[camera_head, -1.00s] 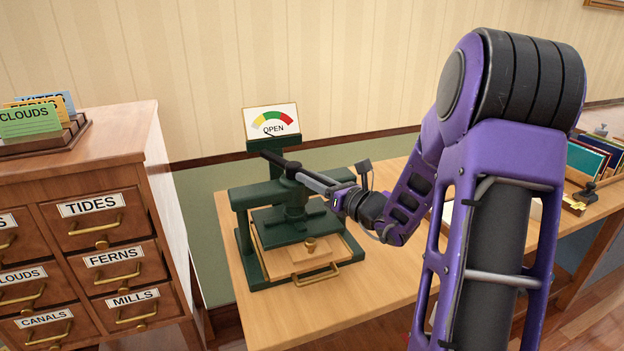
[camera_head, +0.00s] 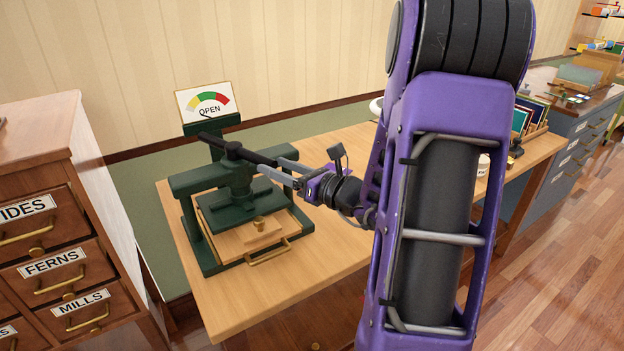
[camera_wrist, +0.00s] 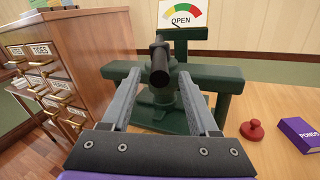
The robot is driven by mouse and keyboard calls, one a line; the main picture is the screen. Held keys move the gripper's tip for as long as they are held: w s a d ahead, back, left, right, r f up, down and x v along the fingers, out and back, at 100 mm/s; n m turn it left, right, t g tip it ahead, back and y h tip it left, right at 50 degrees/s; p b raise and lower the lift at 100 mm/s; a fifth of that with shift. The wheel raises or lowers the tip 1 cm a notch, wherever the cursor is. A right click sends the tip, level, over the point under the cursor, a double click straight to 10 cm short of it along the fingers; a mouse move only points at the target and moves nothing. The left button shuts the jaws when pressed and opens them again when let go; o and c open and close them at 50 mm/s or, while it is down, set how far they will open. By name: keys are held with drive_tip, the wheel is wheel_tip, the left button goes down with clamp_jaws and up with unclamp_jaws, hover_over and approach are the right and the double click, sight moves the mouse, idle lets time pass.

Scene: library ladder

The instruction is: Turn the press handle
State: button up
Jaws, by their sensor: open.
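The press handle (camera_head: 238,151) is a dark bar across the top of the green press (camera_head: 205,185). In the wrist view its round end (camera_wrist: 160,62) points at me, between the two fingers. My gripper (camera_head: 272,166) is open, with one finger on each side of the handle's near end. It also shows in the wrist view (camera_wrist: 160,85), with a gap between each finger and the bar. A sign (camera_head: 208,103) behind the press has a coloured dial and reads OPEN. A wooden board (camera_head: 255,240) with a brass knob lies under the press plate.
A wooden drawer cabinet (camera_head: 45,230) stands left of the table (camera_head: 235,297). A red knobbed object (camera_wrist: 252,130) and a purple PONDS box (camera_wrist: 301,134) lie right of the press in the wrist view. Bare wall is behind.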

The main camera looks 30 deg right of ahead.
drive_tip(key=v, duration=1)
drive_tip(key=shift+p, duration=0.3)
idle(0.6)
